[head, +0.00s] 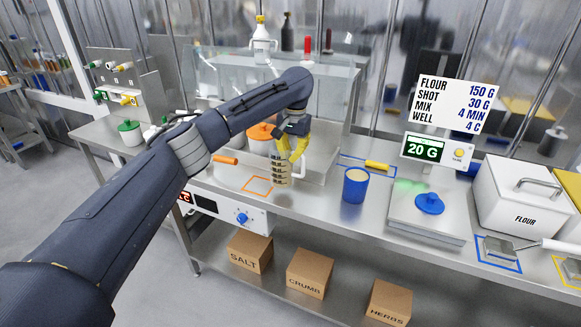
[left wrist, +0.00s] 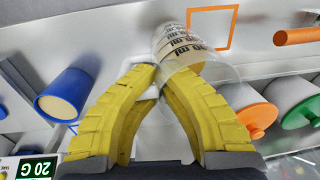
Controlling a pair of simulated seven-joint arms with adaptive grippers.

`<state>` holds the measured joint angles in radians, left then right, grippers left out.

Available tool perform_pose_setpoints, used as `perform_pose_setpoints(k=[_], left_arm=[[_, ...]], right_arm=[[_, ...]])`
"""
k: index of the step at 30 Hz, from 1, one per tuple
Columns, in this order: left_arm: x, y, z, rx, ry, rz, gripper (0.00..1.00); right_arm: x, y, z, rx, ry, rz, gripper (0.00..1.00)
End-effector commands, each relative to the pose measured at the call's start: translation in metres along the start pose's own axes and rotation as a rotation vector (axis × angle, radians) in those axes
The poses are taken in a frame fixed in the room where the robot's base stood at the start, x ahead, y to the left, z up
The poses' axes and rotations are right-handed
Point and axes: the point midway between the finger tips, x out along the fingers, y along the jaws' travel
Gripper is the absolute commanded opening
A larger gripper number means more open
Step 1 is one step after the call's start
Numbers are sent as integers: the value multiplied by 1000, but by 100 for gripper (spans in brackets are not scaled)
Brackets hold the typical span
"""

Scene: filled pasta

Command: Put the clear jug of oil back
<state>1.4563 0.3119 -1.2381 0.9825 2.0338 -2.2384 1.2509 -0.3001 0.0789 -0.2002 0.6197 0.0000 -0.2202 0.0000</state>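The clear jug (head: 280,172) with dark measuring marks is at my left gripper's fingertips, just right of an orange square outline (head: 257,187) on the counter. In the left wrist view the jug (left wrist: 194,42) shows its ml print and a yellowish tint. My left gripper (head: 288,150) has its yellow fingers closed in on the jug's near side; in the left wrist view the fingertips (left wrist: 158,78) meet at a pale part of it. The orange outline (left wrist: 212,28) there is empty. Whether the jug's base touches the counter is unclear. My right gripper is not in view.
A blue cup (head: 355,186) stands right of the jug. An orange-lidded pot (head: 260,140) is close behind it. A scale (head: 428,212) with a blue-knobbed lid and a white flour bin (head: 522,195) stand farther right. An orange-handled tool (head: 224,159) lies at left.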

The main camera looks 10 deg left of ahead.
Motion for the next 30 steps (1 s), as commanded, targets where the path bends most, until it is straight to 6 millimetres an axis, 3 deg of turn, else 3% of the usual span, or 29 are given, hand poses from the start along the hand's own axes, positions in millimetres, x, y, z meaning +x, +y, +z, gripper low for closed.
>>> perform_pose_setpoints(k=[10,22,29,30], left_arm=[[37,4,0,0,-1,0,0],[41,4,0,0,0,0,0],[42,4,0,-1,-1,0,27],[42,4,0,-1,-1,0,27]], right_arm=[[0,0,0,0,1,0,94],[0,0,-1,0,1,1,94],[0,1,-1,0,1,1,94],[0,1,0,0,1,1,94]])
